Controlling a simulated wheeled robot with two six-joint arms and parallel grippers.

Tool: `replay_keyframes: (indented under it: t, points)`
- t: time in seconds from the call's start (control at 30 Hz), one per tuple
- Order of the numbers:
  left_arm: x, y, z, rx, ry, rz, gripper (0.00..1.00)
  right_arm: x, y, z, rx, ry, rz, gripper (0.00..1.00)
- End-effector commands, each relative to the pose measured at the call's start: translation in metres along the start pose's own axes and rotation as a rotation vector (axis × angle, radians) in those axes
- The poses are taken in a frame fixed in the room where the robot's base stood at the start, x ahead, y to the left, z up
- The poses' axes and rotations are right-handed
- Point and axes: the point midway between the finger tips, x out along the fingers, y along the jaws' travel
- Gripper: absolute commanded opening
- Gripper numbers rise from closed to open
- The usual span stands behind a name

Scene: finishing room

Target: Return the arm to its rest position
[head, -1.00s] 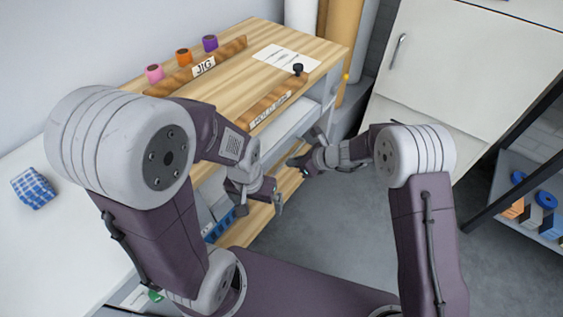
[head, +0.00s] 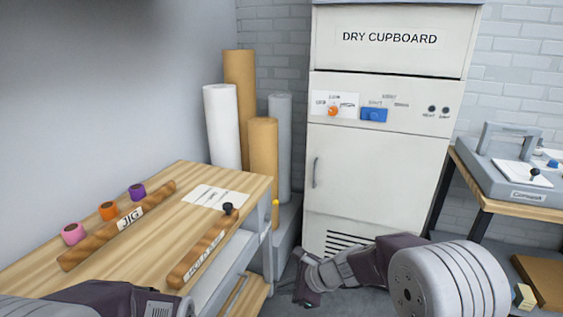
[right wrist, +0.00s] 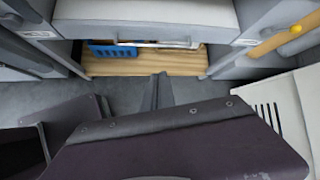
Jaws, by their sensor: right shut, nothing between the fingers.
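My right gripper (head: 307,296) is low in the head view, in the gap between the wooden workbench (head: 120,243) and the dry cupboard (head: 372,170). It is shut and holds nothing. In the right wrist view its fingers (right wrist: 160,92) point toward the bench's lower wooden shelf (right wrist: 140,65), apart from it, with floor around them. My left arm shows only in part at the bottom left of the head view; its gripper is out of the picture.
On the bench lie a wooden jig (head: 117,228) with pink, orange and purple rolls beside it, a white sheet (head: 215,197) and a second wooden bar (head: 205,246). Tall rolls (head: 222,125) stand behind. A blue basket (right wrist: 112,50) sits on the lower shelf. Grey floor (right wrist: 215,92) is clear.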

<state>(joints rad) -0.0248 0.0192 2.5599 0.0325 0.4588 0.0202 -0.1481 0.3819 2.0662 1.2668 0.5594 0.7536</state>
Motion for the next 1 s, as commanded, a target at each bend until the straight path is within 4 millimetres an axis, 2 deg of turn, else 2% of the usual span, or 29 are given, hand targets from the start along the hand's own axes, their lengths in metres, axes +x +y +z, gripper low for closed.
replay_keyframes:
  t: [0.03,0.2,0.4,0.47,0.5,0.53,0.57,0.6,0.77,0.9,1.0]
  points:
    - [0.0,0.0,0.0,0.0,0.0,0.0,1.0,-0.021,0.014,-0.017,-0.126,0.057,0.019,0.0]
    - [0.0,0.0,0.0,0.0,0.0,0.0,1.0,-0.074,0.075,-0.083,-0.652,0.249,0.189,0.0]
    - [0.0,0.0,0.0,0.0,0.0,0.0,1.0,-0.112,0.135,-0.146,-1.247,0.339,0.494,0.0]
    - [0.0,0.0,0.0,0.0,0.0,0.0,1.0,-0.119,0.148,-0.163,-1.43,0.327,0.605,0.0]
    - [0.0,0.0,0.0,0.0,0.0,0.0,1.0,-0.123,0.148,-0.171,-1.575,0.315,0.667,0.0]
    - [0.0,0.0,0.0,0.0,0.0,0.0,1.0,-0.123,0.146,-0.17,-1.647,0.299,0.68,0.0]
    - [-0.027,0.001,-0.002,0.0,-0.002,0.0,1.0,-0.144,0.138,-0.153,-1.632,0.303,0.674,0.0]
    - [-0.043,0.001,-0.004,0.0,-0.001,0.0,1.0,-0.155,0.133,-0.143,-1.627,0.303,0.673,0.0]
    - [-0.098,0.002,-0.01,0.0,0.001,0.0,1.0,-0.196,0.118,-0.111,-1.624,0.303,0.671,0.0]
    - [-0.154,0.003,-0.016,0.0,0.0,0.0,1.0,-0.238,0.102,-0.077,-1.622,0.303,0.671,0.0]
    - [-0.188,0.004,-0.019,0.0,0.001,0.0,1.0,-0.264,0.093,-0.057,-1.622,0.303,0.671,0.0]
